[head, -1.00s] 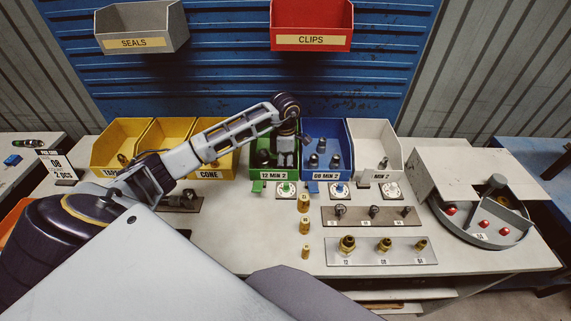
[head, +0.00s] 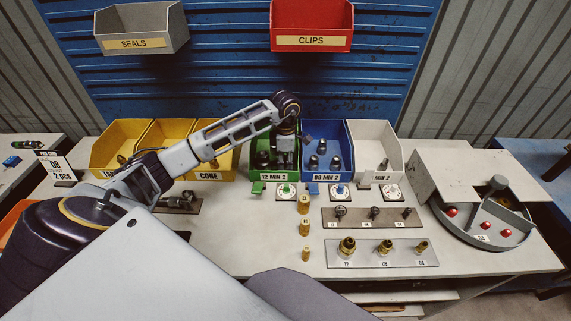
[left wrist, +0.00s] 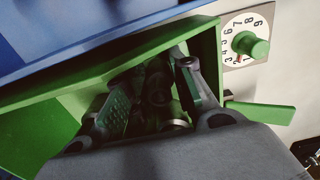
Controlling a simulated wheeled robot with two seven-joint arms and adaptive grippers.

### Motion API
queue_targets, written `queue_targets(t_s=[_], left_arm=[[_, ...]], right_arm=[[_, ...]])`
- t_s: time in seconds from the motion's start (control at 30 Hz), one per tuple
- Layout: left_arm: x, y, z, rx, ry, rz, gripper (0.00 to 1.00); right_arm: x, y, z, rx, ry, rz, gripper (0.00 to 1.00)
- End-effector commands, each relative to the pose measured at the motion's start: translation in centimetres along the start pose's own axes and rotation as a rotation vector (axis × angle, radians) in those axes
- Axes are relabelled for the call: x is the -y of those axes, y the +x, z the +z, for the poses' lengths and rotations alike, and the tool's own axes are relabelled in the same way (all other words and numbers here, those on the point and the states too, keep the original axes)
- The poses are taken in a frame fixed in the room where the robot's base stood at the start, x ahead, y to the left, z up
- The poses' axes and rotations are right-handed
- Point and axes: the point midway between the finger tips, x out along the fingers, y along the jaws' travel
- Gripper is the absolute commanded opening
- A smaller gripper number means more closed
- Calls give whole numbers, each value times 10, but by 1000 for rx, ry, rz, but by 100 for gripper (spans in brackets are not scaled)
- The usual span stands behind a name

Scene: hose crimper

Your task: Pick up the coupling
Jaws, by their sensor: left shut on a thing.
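My left gripper (head: 284,160) reaches down into the green bin (head: 257,172) labelled "12 MIN 2". In the left wrist view, the gripper (left wrist: 152,95) has its fingers closed around a dark, round coupling (left wrist: 158,86) inside the bin. The coupling is in shadow and partly hidden by the fingers, so its full shape does not show. Another small metallic part (left wrist: 174,124) shows low between the fingers. My right gripper is not in view.
The blue bin (head: 327,176) with several dark couplings stands right of the green one, then a white bin (head: 376,165). Yellow bins (head: 120,150) stand left. Brass fittings on a grey strip (head: 369,259) and a round tray (head: 490,240) lie in front and right.

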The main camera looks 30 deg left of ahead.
Motion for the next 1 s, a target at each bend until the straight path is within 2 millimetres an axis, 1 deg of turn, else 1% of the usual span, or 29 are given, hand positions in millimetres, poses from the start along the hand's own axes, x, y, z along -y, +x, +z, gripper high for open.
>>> queue_targets(t_s=[0.03, 0.3, 0.57, 0.77, 1.0], left_arm=[[-1, -6, 1, 3, 0, 4, 0], [-1, -36, 0, 2, 0, 4, 0], [0, -60, 0, 2, 0, 2, 0], [15, -59, 0, 0, 1, 2, 0], [41, -58, 0, 0, 2, 2, 0]], right_arm=[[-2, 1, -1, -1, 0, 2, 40], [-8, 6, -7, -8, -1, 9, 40], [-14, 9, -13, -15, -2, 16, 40], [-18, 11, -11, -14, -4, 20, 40], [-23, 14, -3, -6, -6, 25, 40]])
